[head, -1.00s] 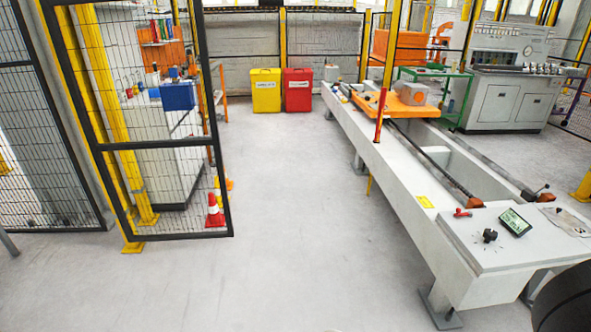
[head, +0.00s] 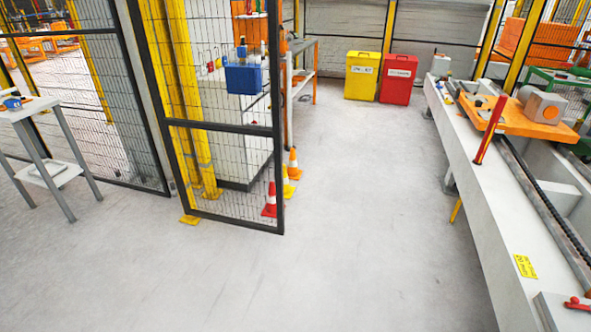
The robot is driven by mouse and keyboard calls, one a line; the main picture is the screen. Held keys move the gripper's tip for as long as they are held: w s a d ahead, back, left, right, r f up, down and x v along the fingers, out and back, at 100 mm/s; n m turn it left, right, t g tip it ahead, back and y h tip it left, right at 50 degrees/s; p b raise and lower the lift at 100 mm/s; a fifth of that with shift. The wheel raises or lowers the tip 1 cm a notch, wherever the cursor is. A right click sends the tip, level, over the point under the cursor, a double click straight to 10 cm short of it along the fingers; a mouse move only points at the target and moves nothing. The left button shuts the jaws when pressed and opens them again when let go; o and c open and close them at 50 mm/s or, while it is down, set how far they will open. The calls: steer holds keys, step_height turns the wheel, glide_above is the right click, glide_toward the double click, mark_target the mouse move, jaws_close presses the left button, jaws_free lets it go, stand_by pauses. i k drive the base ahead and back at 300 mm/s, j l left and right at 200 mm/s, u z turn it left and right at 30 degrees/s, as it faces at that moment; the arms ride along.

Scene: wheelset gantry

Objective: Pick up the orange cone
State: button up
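An orange cone (head: 293,163) with a white band stands upright on the floor, just past the free edge of the open mesh gate. A yellow cone (head: 287,184) stands in front of it, partly hidden by the gate's frame. A red cone (head: 270,200) with a white band stands nearest, seen through the gate mesh. My gripper is not in view, so I cannot see its state.
Yellow (head: 362,75) and red (head: 398,79) bins stand at the back. A long white gantry bed (head: 500,205) runs along the right. The middle floor is clear.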

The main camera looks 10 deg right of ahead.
mark_target(293, 172)
steer(key=i+z, duration=0.4)
steer(key=i, duration=2)
steer(key=i+l, duration=0.1)
steer(key=i, duration=1.85)
steer(key=i+u, duration=0.15)
steer(key=i, duration=0.25)
steer(key=i+l+u, duration=0.15)
steer(key=i, duration=0.3)
steer(key=i+l+u, duration=0.15)
steer(key=i, duration=0.25)
steer(key=i+l+u, duration=0.1)
steer(key=i, duration=0.3)
steer(key=i+l+u, duration=0.35)
steer(key=u, duration=0.15)
steer(key=i+l+u, duration=0.5)
steer(key=l, duration=0.1)
